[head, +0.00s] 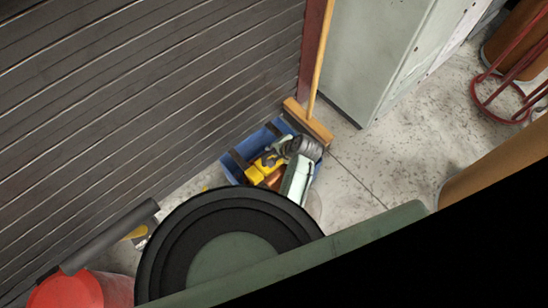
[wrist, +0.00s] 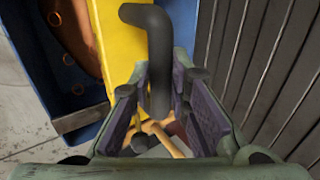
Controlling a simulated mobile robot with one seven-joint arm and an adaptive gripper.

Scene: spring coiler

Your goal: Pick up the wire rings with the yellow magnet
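The yellow magnet (head: 262,169) is in the blue crate in the head view. In the wrist view the yellow magnet (wrist: 118,40) stands just beyond my fingers, with a black bent handle (wrist: 158,65) in front of it. My gripper (wrist: 161,68) is open, with one finger on each side of the handle; I cannot tell whether the pads touch it. Several small copper-coloured wire rings (wrist: 68,59) show left of the magnet, around a brown surface and blue wall. In the head view my gripper (head: 277,153) reaches into the crate and partly hides the magnet.
The blue crate (head: 235,170) stands beside a grey slatted wall (head: 130,100). A broom (head: 308,122) and a pale cabinet (head: 365,50) are close behind it. A black round object (head: 165,240) and a red container (head: 68,290) are in front.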

